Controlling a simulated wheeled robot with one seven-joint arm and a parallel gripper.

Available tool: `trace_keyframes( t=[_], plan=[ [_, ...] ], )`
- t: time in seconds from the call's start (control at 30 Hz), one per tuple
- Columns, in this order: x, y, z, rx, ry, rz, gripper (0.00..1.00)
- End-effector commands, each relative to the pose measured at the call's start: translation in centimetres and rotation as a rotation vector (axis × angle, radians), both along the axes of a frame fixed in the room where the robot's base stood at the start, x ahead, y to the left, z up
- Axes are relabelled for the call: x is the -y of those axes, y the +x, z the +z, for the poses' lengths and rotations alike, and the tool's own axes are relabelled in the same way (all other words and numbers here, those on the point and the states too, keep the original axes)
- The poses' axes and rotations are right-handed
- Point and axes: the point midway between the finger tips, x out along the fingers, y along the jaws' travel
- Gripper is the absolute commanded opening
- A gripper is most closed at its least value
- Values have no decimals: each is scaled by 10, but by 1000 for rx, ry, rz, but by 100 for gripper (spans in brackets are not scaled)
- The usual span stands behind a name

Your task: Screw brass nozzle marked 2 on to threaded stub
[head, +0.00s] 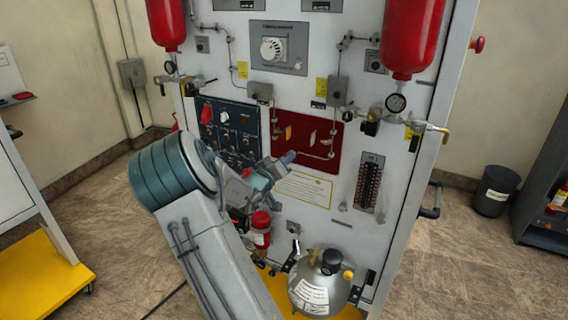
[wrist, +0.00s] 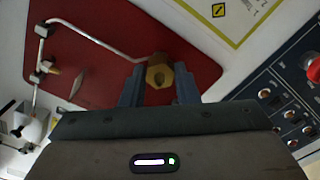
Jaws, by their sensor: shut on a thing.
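The brass nozzle (wrist: 158,74) is a hex-shaped brass piece between my two fingertips in the wrist view. I cannot read a mark on it. My gripper (wrist: 158,90) is shut on it, in front of the dark red panel (wrist: 90,45). A thin metal pipe (wrist: 103,43) on that panel runs up to the nozzle. The threaded stub is not clearly visible; the nozzle and fingers cover the pipe's end, so I cannot tell how far they are engaged. In the head view my gripper (head: 288,158) is at the lower left part of the red panel (head: 318,130).
A blue control panel (head: 230,130) with switches is left of the red panel. A yellow-edged label (head: 304,188) sits below it. A red gauge cylinder (head: 411,40) hangs upper right. A silver tank (head: 316,290) and a small red cylinder (head: 260,230) stand low in front.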

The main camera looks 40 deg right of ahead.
Motion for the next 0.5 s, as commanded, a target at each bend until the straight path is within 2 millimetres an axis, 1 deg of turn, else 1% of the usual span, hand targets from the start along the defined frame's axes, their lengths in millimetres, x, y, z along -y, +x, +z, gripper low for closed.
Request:
trace_keyframes(
  t=[0.13,0.27,0.4,0.5],
  plan=[
    [0,0,-4,35,16,-1,5],
    [0,-1,-6,141,59,-1,5],
    [1,-1,-4,239,99,-2,5],
    [1,-1,-2,273,113,-1,5]
  ],
)
